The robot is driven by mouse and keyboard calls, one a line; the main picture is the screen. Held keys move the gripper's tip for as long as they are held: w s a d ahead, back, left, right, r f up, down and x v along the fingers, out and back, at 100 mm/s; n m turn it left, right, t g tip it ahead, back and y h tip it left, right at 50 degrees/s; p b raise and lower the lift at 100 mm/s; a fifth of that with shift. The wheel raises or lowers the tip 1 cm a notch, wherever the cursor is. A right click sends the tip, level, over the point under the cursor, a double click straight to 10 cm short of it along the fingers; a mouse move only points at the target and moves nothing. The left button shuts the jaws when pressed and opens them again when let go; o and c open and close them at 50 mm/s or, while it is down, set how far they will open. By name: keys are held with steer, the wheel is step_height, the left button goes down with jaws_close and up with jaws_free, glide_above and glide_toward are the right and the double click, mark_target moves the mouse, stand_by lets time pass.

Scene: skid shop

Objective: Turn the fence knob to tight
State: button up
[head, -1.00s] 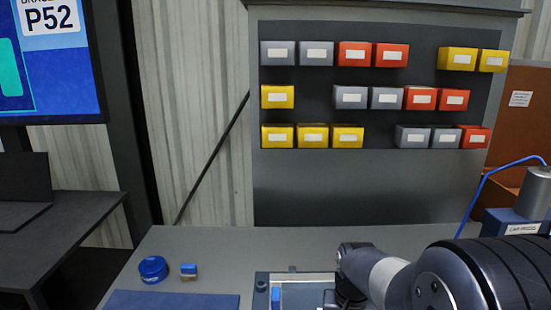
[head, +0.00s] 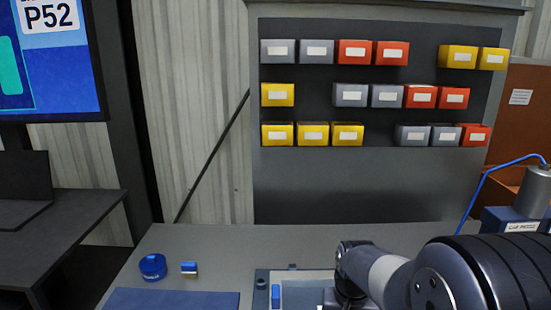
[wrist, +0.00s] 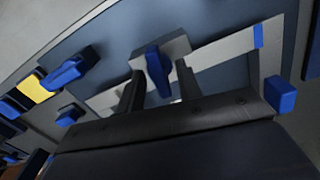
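A blue knob (wrist: 158,72) stands on a grey block (wrist: 176,46) on a pale bar in the wrist view; I take it to be the fence knob. My gripper (wrist: 160,82) has its two dark fingers apart, one on each side of this knob. I cannot tell whether either finger touches it. No tight mark is readable. In the head view, my arm covers the right part of the framed fixture (head: 262,280), and the knob and gripper tips are hidden.
Another blue knob (wrist: 72,72) sits near a yellow block (wrist: 38,86). A blue block (wrist: 280,94) is at the right. On the bench are a blue round tub (head: 153,267), a small blue-and-white item (head: 189,268) and a blue mat (head: 172,300). A cylinder-topped blue machine (head: 512,218) stands at right.

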steer(key=shift+o, duration=0.2)
step_height(320, 180, up, 8)
steer(key=p, duration=0.7)
steer(key=shift+f, duration=0.1)
step_height(320, 180, down, 8)
steer(key=b, duration=0.7)
steer(key=shift+f+b, duration=0.25)
steer(key=shift+b, duration=0.1)
steer(key=shift+r+m+p, duration=0.3)
steer(key=shift+r+p, duration=0.75)
steer(key=shift+r, duration=0.5)
steer(key=shift+f, duration=0.1)
